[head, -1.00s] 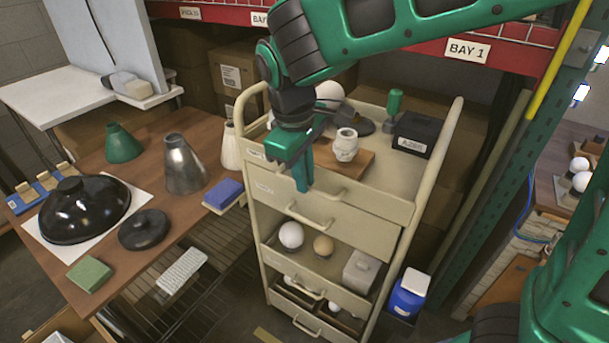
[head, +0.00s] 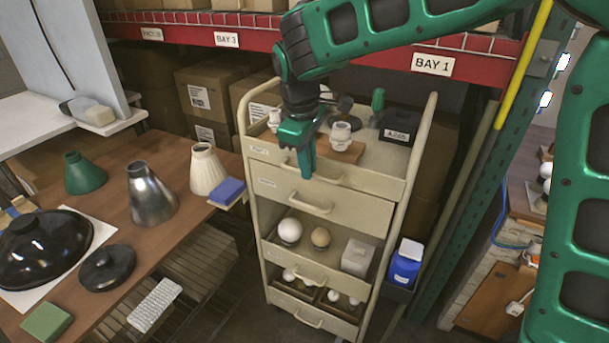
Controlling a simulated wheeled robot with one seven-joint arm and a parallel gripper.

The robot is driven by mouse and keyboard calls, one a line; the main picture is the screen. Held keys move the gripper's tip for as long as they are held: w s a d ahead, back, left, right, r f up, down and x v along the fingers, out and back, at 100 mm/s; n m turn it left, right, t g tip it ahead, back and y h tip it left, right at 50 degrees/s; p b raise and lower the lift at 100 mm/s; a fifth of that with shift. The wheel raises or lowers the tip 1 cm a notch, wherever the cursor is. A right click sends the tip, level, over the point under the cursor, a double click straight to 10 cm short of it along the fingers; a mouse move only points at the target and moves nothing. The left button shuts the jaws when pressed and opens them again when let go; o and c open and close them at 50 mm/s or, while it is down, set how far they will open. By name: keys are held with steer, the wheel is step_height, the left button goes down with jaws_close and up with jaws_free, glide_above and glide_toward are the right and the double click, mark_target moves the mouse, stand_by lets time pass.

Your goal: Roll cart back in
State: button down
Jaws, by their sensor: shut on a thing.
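The cream cart (head: 352,198) stands upright in the middle of the head view, between the wooden table and the green rack post. It has several drawers with curved handles and tall side rails. The fingertips partly hide the grip point.
The wooden table (head: 120,215) at left holds lamp shades and black domes. The red shelf beam (head: 330,45) and cardboard boxes (head: 212,92) are behind the cart. The green rack post (head: 470,190) stands close on the right. A blue container (head: 405,263) hangs at the cart's right side.

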steer(key=w+d, duration=0.1)
steer(key=w, duration=0.1)
steer(key=w+d, duration=0.1)
steer(key=w, duration=0.1)
steer(key=shift+d, duration=0.15)
steer(key=shift+w+d+r, duration=0.1)
steer(key=shift+w+d, duration=0.05)
steer(key=shift+w, duration=0.05)
steer(key=c, duration=1.8)
jaws_free()
steer(key=shift+w, duration=0.1)
steer(key=shift+c, duration=0.2)
step_height(320, 180, up, 10)
steer(key=s+a, duration=0.1)
steer(key=s, duration=0.1)
steer(key=shift+r, duration=0.15)
